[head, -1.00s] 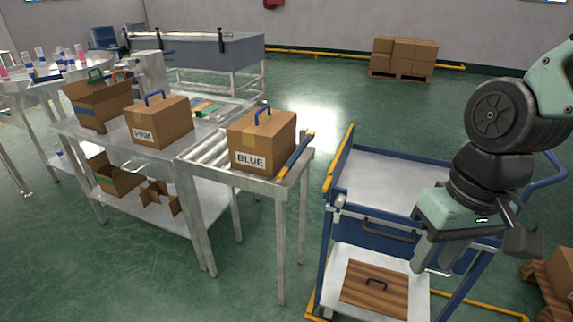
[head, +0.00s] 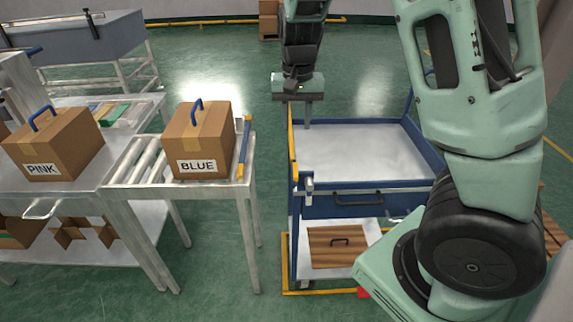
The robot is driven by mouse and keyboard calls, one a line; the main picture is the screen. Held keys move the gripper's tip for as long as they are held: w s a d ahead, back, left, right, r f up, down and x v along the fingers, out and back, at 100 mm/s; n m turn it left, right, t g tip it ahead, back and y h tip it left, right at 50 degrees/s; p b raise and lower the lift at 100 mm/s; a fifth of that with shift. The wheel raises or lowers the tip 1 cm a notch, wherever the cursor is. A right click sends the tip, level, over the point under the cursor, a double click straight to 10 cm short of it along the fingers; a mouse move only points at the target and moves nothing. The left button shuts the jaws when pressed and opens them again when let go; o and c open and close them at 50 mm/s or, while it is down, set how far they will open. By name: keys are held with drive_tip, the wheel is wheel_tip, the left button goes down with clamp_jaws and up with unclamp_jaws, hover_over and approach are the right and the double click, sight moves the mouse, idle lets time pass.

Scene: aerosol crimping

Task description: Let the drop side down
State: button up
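The blue cart (head: 415,206) stands right of the roller table. Its left side (head: 292,150), a narrow upright panel with a yellow edge, shows almost edge-on and looks raised; I take it for the drop side. A small pale metal fitting (head: 308,184) sits at the panel's near corner. My gripper (head: 308,122) points down near the far left corner of the cart, close to that side in the picture. I cannot tell whether it touches anything. One finger outline shows, so its opening is unclear.
The cart's grey top deck (head: 360,150) is empty. The BLUE box (head: 205,135) stands on the roller table (head: 133,168), beside a blue-yellow bar (head: 245,148). The PINK box (head: 75,145) is farther left. A floor gap separates table and cart.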

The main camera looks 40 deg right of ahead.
sight(296, 171)
wheel_tip(296, 171, down, 15)
drive_tip(key=shift+r+b, duration=0.1)
drive_tip(key=shift+b, duration=0.35)
clamp_jaws()
